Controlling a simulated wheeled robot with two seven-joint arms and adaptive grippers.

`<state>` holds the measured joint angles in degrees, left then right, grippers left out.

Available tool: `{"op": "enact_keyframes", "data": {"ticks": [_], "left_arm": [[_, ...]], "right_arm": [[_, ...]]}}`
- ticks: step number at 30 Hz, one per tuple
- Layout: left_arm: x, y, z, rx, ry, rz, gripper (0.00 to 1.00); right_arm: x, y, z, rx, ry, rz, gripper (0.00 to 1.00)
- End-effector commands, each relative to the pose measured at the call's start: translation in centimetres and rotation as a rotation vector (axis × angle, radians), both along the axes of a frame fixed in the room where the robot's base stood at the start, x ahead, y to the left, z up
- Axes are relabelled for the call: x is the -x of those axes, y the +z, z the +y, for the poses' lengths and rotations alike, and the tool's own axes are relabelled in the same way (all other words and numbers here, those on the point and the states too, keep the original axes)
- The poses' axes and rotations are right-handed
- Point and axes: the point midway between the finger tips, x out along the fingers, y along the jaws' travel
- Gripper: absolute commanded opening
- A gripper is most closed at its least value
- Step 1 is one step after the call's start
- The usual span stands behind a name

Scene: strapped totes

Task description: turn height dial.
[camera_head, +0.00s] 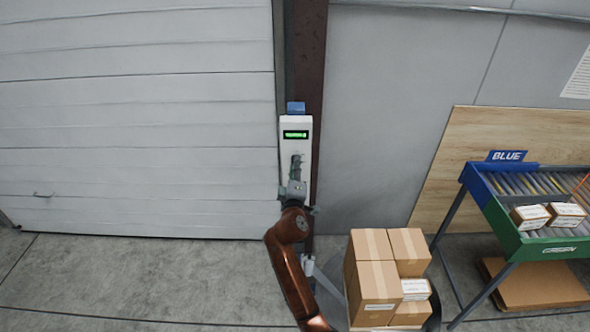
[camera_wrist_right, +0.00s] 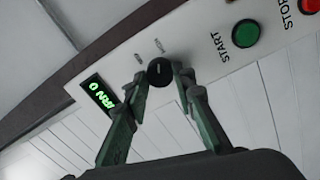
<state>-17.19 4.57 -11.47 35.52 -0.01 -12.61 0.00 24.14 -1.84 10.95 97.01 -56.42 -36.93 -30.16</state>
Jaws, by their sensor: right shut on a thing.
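The black height dial (camera_wrist_right: 159,72) sits on a pale control panel (camera_wrist_right: 207,23) in the right wrist view. My right gripper (camera_wrist_right: 159,78) has its two fingers on either side of the dial and is shut on it. In the head view my right gripper (camera_head: 296,170) is at the front of the white control box (camera_head: 296,127), and its arm hides the dial there. A green-lit display (camera_wrist_right: 103,95) is left of the dial; it also shows in the head view (camera_head: 295,134). My left gripper is not in view.
A green START button (camera_wrist_right: 245,33) and a red STOP button (camera_wrist_right: 309,5) are on the same panel. Stacked cartons (camera_head: 374,290) stand right of my arm. A roller conveyor (camera_head: 507,232) with small boxes is at the right. Floor at the left is clear.

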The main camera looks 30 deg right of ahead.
Motion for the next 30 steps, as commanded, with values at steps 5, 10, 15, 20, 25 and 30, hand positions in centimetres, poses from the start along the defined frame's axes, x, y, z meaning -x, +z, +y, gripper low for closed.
{"op": "enact_keyframes", "data": {"ticks": [5, 10, 15, 20, 25, 30], "left_arm": [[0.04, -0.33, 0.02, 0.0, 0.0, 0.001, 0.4], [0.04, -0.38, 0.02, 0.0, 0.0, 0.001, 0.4], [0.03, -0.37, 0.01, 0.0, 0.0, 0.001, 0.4], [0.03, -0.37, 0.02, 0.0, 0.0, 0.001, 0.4], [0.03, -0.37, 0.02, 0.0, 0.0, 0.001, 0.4], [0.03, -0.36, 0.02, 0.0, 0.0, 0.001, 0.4]], "right_arm": [[-0.04, -0.3, 0.11, -0.039, 0.001, -0.019, 0.0], [-0.03, -0.27, 0.1, -0.053, 0.001, -0.026, 0.0], [-0.03, -0.26, 0.08, -0.054, 0.001, -0.027, 0.0], [-0.03, -0.27, 0.08, -0.054, 0.001, -0.027, 0.0], [-0.02, -0.21, 0.06, -0.053, 0.0, -0.027, 0.35], [-0.01, -0.11, 0.03, -0.051, 0.0, -0.028, 0.42]]}}
